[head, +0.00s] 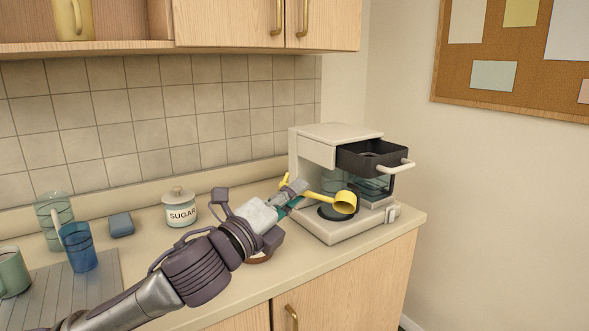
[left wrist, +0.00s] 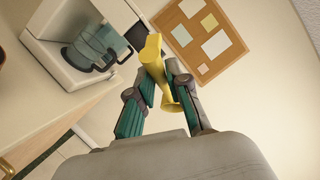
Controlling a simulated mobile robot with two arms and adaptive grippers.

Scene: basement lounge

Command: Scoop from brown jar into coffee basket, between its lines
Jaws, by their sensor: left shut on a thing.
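My left gripper (head: 287,204) is shut on a yellow scoop (head: 345,203), in front of the white coffee maker (head: 322,150). The scoop's cup points right and looks tipped on its side; I cannot tell whether it holds anything. The scoop also shows between the fingers in the left wrist view (left wrist: 153,50). The dark coffee basket (head: 372,162) is pulled out of the machine's top, above and right of the scoop. Its inner lines do not show. A brown rim (head: 260,259), perhaps the brown jar, peeks out below my gripper, mostly hidden. My right gripper is out of view.
A glass carafe (left wrist: 95,48) stands in the machine under the basket. A sugar jar (head: 181,212), a blue block (head: 121,225), a blue cup (head: 79,250) and a green mug (head: 13,272) stand to the left. The counter's front right is bare.

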